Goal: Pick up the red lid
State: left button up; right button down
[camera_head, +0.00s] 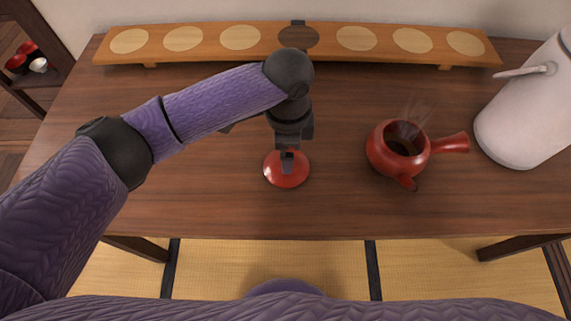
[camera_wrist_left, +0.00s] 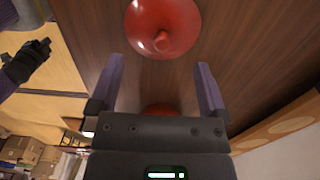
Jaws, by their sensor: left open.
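The red lid (camera_head: 286,175) lies on the wooden table, a round glossy disc. In the left wrist view the lid (camera_wrist_left: 163,25) shows its small knob, just beyond the fingertips. My left gripper (camera_head: 288,156) is above the lid and hides part of its middle.
A red teapot (camera_head: 382,156) with a side handle stands open and steaming to the right of the lid. A large white kettle (camera_head: 520,125) is at the far right. A long board (camera_head: 200,52) with round inlays runs along the back. Table around the lid is clear.

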aim_at(272, 167)
pick_arm(q)
notch_tip(272, 167, down, 5)
jog(key=b, duration=0.3)
jog(key=shift+w+a+f, duration=0.1)
jog(key=shift+w+f, duration=0.05)
jog(key=shift+f, duration=0.15)
jog(key=shift+r, duration=0.2)
jog(key=shift+c, duration=0.4)
jog(key=c, duration=1.2)
grip_shut()
pick_arm(e)
jog(key=s+f, duration=0.1)
jog(key=f, duration=0.2)
jog(key=shift+s+a, duration=0.15)
jog(key=shift+s, duration=0.25)
pick_arm(q)
jog(key=shift+f, duration=0.1)
